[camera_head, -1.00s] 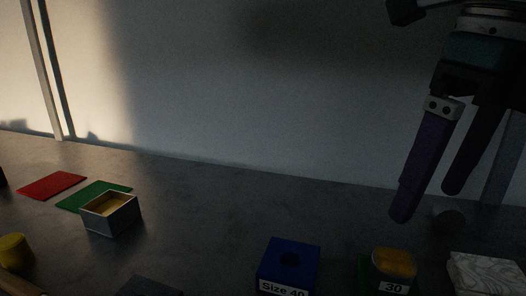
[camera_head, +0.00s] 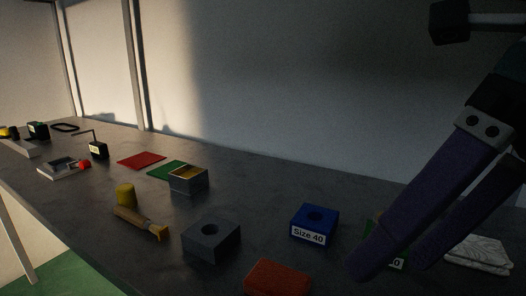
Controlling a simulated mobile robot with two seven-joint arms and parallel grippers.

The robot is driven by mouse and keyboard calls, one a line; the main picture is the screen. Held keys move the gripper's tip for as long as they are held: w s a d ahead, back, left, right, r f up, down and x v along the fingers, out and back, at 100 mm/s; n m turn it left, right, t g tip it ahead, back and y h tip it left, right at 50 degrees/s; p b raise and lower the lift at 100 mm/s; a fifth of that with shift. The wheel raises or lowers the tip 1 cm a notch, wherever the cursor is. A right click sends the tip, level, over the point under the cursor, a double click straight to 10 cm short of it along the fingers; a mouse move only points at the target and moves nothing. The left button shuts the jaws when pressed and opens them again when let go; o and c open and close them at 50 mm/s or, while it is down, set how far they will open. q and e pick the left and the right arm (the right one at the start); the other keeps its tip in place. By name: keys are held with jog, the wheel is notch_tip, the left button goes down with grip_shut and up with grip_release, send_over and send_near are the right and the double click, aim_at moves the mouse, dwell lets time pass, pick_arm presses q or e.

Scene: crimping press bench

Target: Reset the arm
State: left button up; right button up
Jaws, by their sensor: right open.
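My right gripper (camera_head: 391,266) is at the right of the head view, its two long purple-dark fingers pointing down and left. It is open, with nothing seen between the fingers. The fingers pass in front of a green block (camera_head: 397,264) with a partly hidden label and cover most of it. The blue block (camera_head: 314,222) marked "Size 40", with a hole in its top, stands left of the fingers. My left gripper is not in view.
A grey block with a hole (camera_head: 211,240), an orange-red block (camera_head: 277,278) and a yellow-headed tool (camera_head: 140,222) are near the front. A small box (camera_head: 188,180) sits by green (camera_head: 170,170) and red mats (camera_head: 141,160). A white patterned piece (camera_head: 478,254) lies at right.

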jog(key=s+a+r+y+p, duration=0.3)
jog(key=s+a+r+y, duration=0.1)
jog(key=a+r+y, duration=0.8)
jog(key=w+r+m+t+y+p, duration=0.2)
jog(key=w+r+m+t+y, duration=0.2)
jog(key=r+m+t, duration=0.6)
jog(key=w+d+m+t+h+p, duration=0.1)
jog(key=w+d+m+t+h, duration=0.35)
jog(key=d+m+h, duration=0.45)
jog(key=w+d+m+t+h+p, duration=0.2)
jog(key=w+d+m+t+h, duration=0.25)
jog(key=m+h, duration=0.5)
jog(key=s+d+f+m+g+h+p, duration=0.1)
jog(key=d+f+m+g+h, duration=0.1)
jog(key=d+f+m+g, duration=0.3)
jog(key=s+d+f+m+h, duration=0.1)
jog(key=s+f+m+h, duration=0.15)
jog(key=f, duration=0.55)
jog(key=s+f+m+g+y+p, duration=0.1)
jog(key=s+f+g+p, duration=0.1)
jog(key=s+f+g, duration=0.6)
jog(key=s+f+m+g+y+p, duration=0.15)
jog(key=s+f+g, duration=0.3)
jog(key=s, duration=0.65)
notch_tip(320, 180, up, 37)
jog(key=w+p, duration=0.1)
jog(key=p, duration=3.6)
jog(key=shift+a+t+h, duration=0.2)
jog(key=shift+t+h, duration=0.25)
